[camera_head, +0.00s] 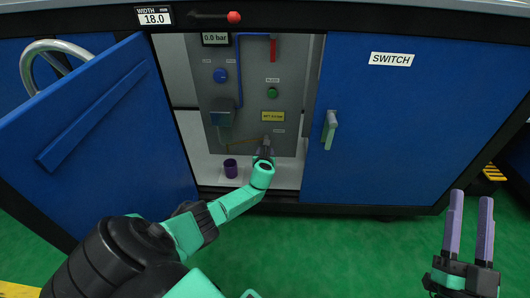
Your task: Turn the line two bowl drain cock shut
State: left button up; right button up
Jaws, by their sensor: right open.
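Inside the open cabinet, a grey panel (248,72) carries a small dark blue unit (221,118) at its lower left. A thin brownish bar (240,141) runs from below that unit toward my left gripper (266,143). It may be part of the drain cock, but it is too small to tell. My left arm reaches into the cabinet, and its gripper is at the panel's lower part, near the bar's right end. Its fingers are small and partly hidden, so their opening and any contact are unclear. My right gripper (472,195) is open and empty outside the cabinet, at lower right.
A purple cup (230,169) stands on the cabinet floor, left of my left arm. The panel has a blue knob (220,75), a green knob (272,92) and a yellow label (272,116). An open blue door (100,130) flanks the left; a closed SWITCH door (420,125) the right.

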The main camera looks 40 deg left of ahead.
jog(key=s+a+f+m+g+h+p, duration=0.1)
jog(key=s+f+g, duration=0.25)
jog(key=f, duration=0.65)
jog(key=s+a+f+g+h+p, duration=0.1)
jog(key=s+f+g, duration=0.25)
jog(key=f, duration=0.65)
jog(key=s+a+f+m+g+p, duration=0.1)
jog(key=s+f+g, duration=0.3)
jog(key=f, duration=0.6)
pick_arm(q)
jog(key=p+v, duration=1)
jog(key=v, duration=0.4)
jog(key=shift+s+r+p, duration=0.15)
jog(key=shift+s+p, duration=0.05)
jog(key=shift+p, duration=0.1)
pick_arm(e)
jog(key=s+d+r+n+g+h, duration=0.2)
jog(key=d+r+g, duration=0.3)
jog(key=r, duration=0.4)
jog(key=shift+s+d+r+h, duration=0.15)
jog(key=shift+d+r+h, duration=0.2)
jog(key=shift+d+h, duration=0.25)
pick_arm(q)
jog(key=shift+d, duration=0.1)
